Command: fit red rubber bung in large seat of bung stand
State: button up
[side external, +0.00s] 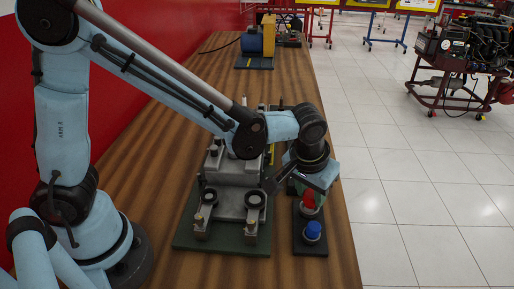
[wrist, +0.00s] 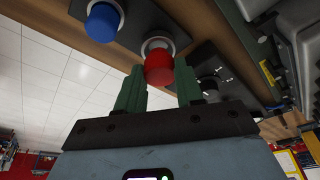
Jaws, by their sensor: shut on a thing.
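The red rubber bung (side external: 309,200) is at my gripper (side external: 311,188), over the dark bung stand (side external: 311,249). In the wrist view the red bung (wrist: 158,68) lies between the tips of the green fingers of my gripper (wrist: 158,82), which is shut on it. A pale ring-shaped seat (wrist: 157,42) shows right behind the bung. I cannot tell how deep the bung is in that seat. A blue bung (side external: 313,230) stands in the seat at the near end of the stand, and it also shows in the wrist view (wrist: 102,22).
A grey metal engine fixture on a green base (side external: 222,243) stands close to the left of the stand. The table's right edge (side external: 345,225) is close on the other side. A yellow and blue machine (side external: 258,42) stands far back.

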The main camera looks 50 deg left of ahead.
jog(key=shift+f, duration=0.8)
dwell(1.2)
jog(key=o, duration=1.5)
jog(key=shift+r, duration=0.15)
jog(key=shift+r, duration=3.35)
jog(key=s+a+r+t, duration=0.1)
jog(key=s+a+t, duration=0.1)
jog(key=s+a, duration=0.2)
jog(key=s+a+r+m+t, duration=0.1)
jog(key=s+a, duration=0.4)
jog(key=a, duration=0.6)
jog(key=shift+s+a+r+m+t, duration=0.3)
jog(key=shift+r+t, duration=0.2)
jog(key=shift+r, duration=0.15)
